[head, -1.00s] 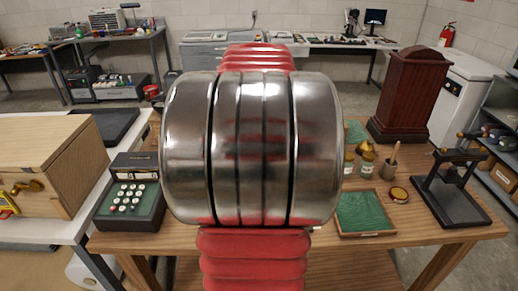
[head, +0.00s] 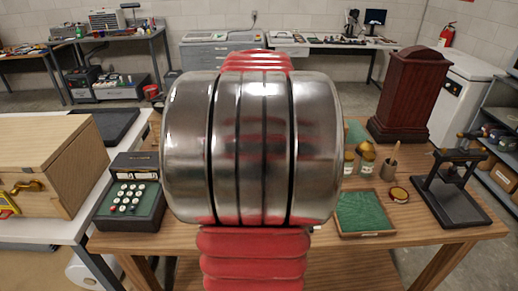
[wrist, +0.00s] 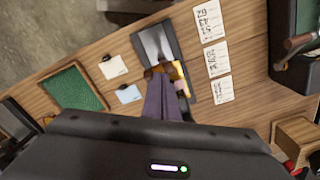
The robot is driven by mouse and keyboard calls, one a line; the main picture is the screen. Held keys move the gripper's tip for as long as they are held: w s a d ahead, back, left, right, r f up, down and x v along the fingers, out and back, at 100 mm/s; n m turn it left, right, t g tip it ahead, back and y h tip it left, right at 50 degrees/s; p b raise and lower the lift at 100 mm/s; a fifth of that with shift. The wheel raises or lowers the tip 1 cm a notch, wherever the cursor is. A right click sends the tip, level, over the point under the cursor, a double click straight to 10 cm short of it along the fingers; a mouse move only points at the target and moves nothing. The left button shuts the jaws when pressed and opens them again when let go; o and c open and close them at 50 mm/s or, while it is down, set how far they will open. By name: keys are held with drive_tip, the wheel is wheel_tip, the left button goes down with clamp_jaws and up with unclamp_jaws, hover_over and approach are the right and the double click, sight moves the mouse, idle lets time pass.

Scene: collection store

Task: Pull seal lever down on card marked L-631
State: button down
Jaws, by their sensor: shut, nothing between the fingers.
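In the wrist view, a dark press-like device (wrist: 151,42) with a pale metal plate lies on the wooden table. An orange-yellow part (wrist: 179,71) and a brownish knob show on it beside my fingertips; which is the lever I cannot tell. My gripper (wrist: 163,76) is shut and empty, its dark fingers over the device and hiding its lower part. Whether they touch it I cannot tell. Several white cards lie around it: a marked card (wrist: 209,20) and others at right, and two small cards (wrist: 113,67) at left. The marking L-631 is not legible. My arm hides this area in the head view.
A green-lined tray (wrist: 73,88) lies left of the device; it also shows in the head view (head: 363,213). A black press (head: 450,187), small jars (head: 366,161) and a dark red cabinet (head: 411,92) stand at right. A keypad box (head: 131,205) stands at left.

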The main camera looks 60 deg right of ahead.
drive_tip(key=shift+f, duration=0.1)
idle(0.3)
drive_tip(key=shift+w+d+r, duration=0.1)
drive_tip(key=shift+d+r, duration=0.05)
drive_tip(key=shift+r, duration=0.7)
drive_tip(key=shift+w+d+r, duration=0.1)
drive_tip(key=shift+r, duration=0.75)
drive_tip(key=shift+w+d+r, duration=0.1)
drive_tip(key=shift+d+r, duration=0.2)
drive_tip(key=shift+r, duration=0.5)
drive_tip(key=shift+w+d+r, duration=0.1)
drive_tip(key=shift+d+r, duration=0.15)
drive_tip(key=shift+r, duration=0.55)
drive_tip(key=r, duration=0.1)
drive_tip(key=d, duration=0.1)
drive_tip(key=r, duration=0.1)
drive_tip(key=shift+w+d+r, duration=0.15)
drive_tip(key=shift+w+r, duration=0.2)
